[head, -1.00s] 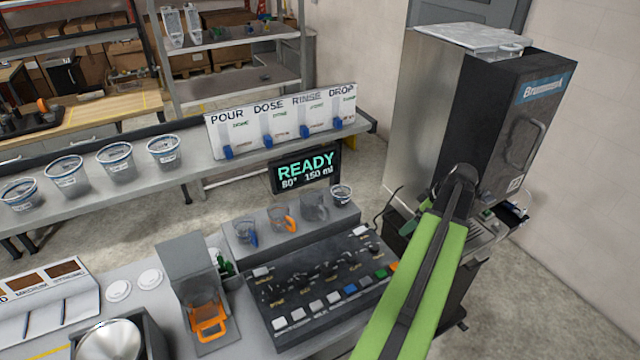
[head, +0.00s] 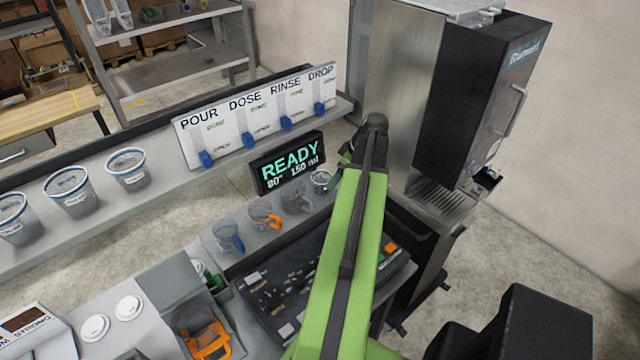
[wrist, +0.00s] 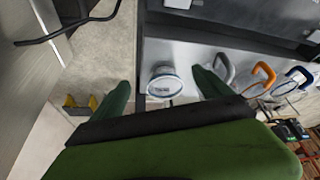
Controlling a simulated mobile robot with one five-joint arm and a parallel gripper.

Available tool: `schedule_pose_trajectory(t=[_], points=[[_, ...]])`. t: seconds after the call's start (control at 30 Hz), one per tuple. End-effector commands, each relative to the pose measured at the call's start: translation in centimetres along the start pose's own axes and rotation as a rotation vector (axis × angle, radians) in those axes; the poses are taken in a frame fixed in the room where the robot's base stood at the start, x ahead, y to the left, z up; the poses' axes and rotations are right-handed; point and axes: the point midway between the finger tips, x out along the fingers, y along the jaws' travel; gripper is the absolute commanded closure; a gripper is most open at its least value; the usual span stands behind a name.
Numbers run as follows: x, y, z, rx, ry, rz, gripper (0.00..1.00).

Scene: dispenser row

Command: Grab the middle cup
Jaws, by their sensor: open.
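Three clear cups with coloured handles stand in a row on the grey ledge below the READY display. The orange-handled cup (head: 265,217) is the middle of these, between the blue-handled cup (head: 229,238) and the grey-handled cup (head: 296,199). In the wrist view the orange handle (wrist: 263,77) shows right of my gripper. My gripper (wrist: 165,92) is open and empty, its green fingers on either side of a small blue-rimmed cup (wrist: 166,83) in the picture. I cannot tell its height above that cup. In the head view my arm hides most of the gripper.
The READY display (head: 288,163) stands behind the cups. A black button panel (head: 290,290) lies in front, partly behind my arm. Several blue-rimmed cups (head: 70,190) stand on the shelf at left. A tall steel and black machine (head: 470,110) stands at right.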

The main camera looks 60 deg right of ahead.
Motion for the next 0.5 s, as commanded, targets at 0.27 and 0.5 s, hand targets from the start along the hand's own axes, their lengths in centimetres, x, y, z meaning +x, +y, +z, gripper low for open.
schedule_pose_trajectory(t=[0.27,0.5], points=[[1.4,-0.2,-3.2,-0.004,0.0,-0.002,0.11],[2.0,-0.2,-4.6,-0.007,0.0,-0.003,0.11]])
